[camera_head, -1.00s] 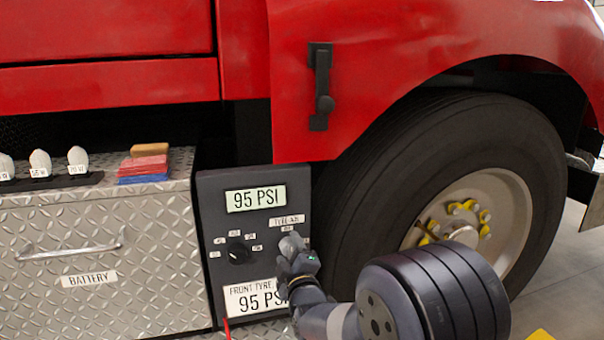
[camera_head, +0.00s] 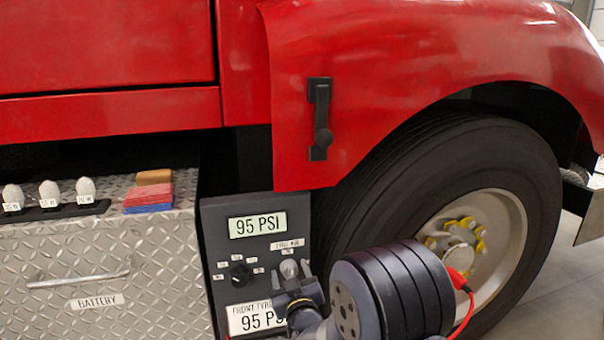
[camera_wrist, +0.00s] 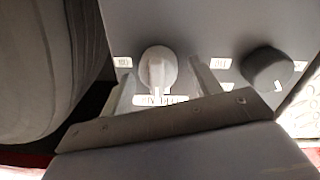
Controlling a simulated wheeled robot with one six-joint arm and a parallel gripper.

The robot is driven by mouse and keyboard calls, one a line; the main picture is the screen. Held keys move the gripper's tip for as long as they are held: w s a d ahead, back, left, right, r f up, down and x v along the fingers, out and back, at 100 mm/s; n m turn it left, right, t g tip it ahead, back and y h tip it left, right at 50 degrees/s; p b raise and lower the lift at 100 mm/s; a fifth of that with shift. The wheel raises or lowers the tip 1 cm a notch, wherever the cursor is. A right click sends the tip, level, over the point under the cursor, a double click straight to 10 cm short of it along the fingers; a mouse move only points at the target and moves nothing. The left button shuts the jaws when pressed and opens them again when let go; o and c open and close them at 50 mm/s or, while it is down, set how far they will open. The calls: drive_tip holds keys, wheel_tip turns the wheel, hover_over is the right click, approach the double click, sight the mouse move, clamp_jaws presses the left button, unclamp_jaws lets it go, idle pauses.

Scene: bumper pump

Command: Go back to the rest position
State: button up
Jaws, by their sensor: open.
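My gripper (camera_head: 296,283) is at the right side of the dark pump panel (camera_head: 212,240), just in front of a grey knob (camera_head: 289,268). In the wrist view my gripper (camera_wrist: 158,88) is open, with one finger on each side of the grey knob (camera_wrist: 158,66); whether they touch it I cannot tell. A black selector knob (camera_head: 240,275) sits to the left on the panel. The upper display (camera_head: 257,225) reads 95 PSI. The lower front tyre label (camera_head: 252,318) also reads 95, partly hidden by my arm.
The truck tyre (camera_head: 440,165) stands right behind my arm. A metal battery box (camera_head: 160,255) with a handle is at left, bearing several white bulbs (camera_head: 49,190) and stacked coloured blocks (camera_head: 150,192). A red connector with a cable (camera_head: 458,280) shows beside my wrist. A black latch (camera_head: 319,118) is above.

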drive_tip(key=m+p, duration=0.2)
drive_tip(key=m, duration=0.1)
drive_tip(key=m+p, duration=0.2)
drive_tip(key=p, duration=0.1)
drive_tip(key=shift+d+r+m+p, duration=0.2)
drive_tip(key=shift+m+p, duration=0.1)
drive_tip(key=shift+m, duration=0.1)
drive_tip(key=shift+s+f+m, duration=0.15)
drive_tip(key=shift+s+m, duration=0.05)
drive_tip(key=shift+m, duration=0.1)
drive_tip(key=shift+s, duration=0.2)
